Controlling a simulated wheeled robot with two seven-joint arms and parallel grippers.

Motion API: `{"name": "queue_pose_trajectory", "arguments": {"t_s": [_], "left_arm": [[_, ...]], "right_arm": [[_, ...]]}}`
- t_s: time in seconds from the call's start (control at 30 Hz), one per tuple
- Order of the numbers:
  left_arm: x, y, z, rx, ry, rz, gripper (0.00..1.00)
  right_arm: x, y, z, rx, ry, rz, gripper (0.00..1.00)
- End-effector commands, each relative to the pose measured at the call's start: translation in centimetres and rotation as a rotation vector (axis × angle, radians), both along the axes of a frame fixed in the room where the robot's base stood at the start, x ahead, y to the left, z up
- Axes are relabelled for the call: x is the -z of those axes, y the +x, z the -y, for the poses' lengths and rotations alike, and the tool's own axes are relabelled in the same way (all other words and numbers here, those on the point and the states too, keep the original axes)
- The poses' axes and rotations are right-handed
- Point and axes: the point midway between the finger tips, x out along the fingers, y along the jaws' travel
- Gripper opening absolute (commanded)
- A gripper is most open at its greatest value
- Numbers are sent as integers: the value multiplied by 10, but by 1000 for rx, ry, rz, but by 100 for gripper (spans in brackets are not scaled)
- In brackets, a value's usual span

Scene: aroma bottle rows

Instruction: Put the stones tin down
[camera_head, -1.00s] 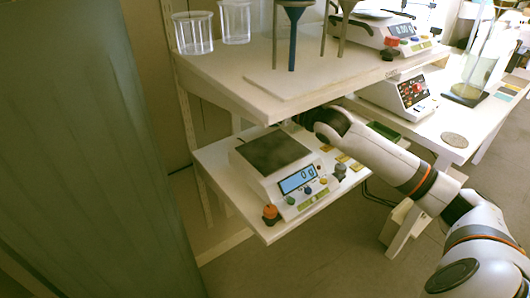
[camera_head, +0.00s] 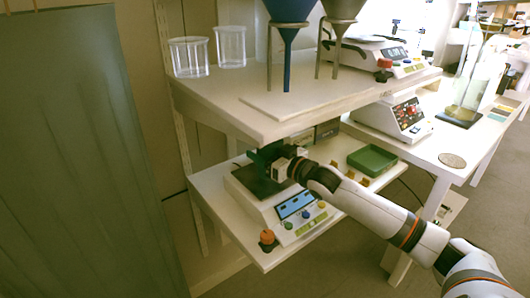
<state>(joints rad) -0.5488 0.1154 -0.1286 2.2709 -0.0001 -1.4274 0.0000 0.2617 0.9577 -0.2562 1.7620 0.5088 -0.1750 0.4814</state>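My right arm comes in from the right, and its dark gripper (camera_head: 270,156) is over the black pan of the lower scale (camera_head: 262,207), under the upper shelf. The fingers are small and dark there, so I cannot tell whether they are open or shut. I cannot make out the stones tin; it may be hidden by the gripper or be too small to tell. The scale has a blue display and coloured knobs. My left gripper is out of view.
The scale stands on a low white shelf (camera_head: 228,217). A green tray (camera_head: 372,159) lies to its right. The upper shelf (camera_head: 235,112) overhangs closely and bears clear beakers (camera_head: 189,57) and funnels on stands (camera_head: 289,12). Another scale (camera_head: 392,118) stands at the right.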

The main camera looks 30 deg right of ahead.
Motion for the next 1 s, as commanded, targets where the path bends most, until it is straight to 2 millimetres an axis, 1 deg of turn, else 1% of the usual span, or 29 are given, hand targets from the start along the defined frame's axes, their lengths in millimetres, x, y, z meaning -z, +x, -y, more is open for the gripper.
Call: {"name": "queue_pose_trajectory", "arguments": {"t_s": [0.03,0.1,0.13,0.23,0.53,0.63,0.77,0.83,1.0], "left_arm": [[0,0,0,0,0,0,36],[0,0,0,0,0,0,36],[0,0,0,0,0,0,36],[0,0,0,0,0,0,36],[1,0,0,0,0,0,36],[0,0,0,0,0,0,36],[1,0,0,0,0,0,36],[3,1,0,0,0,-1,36],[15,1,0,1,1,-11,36]], "right_arm": [[-3,0,0,-1,0,5,20],[-1,0,0,-1,0,5,20],[1,0,0,0,0,-1,69],[1,0,0,0,0,-1,86],[0,0,0,0,-1,0,86],[1,-4,1,0,-1,-3,86],[1,-18,4,0,-1,-4,86],[1,-28,6,0,-2,-6,86],[2,-55,12,-1,0,-6,86]]}}
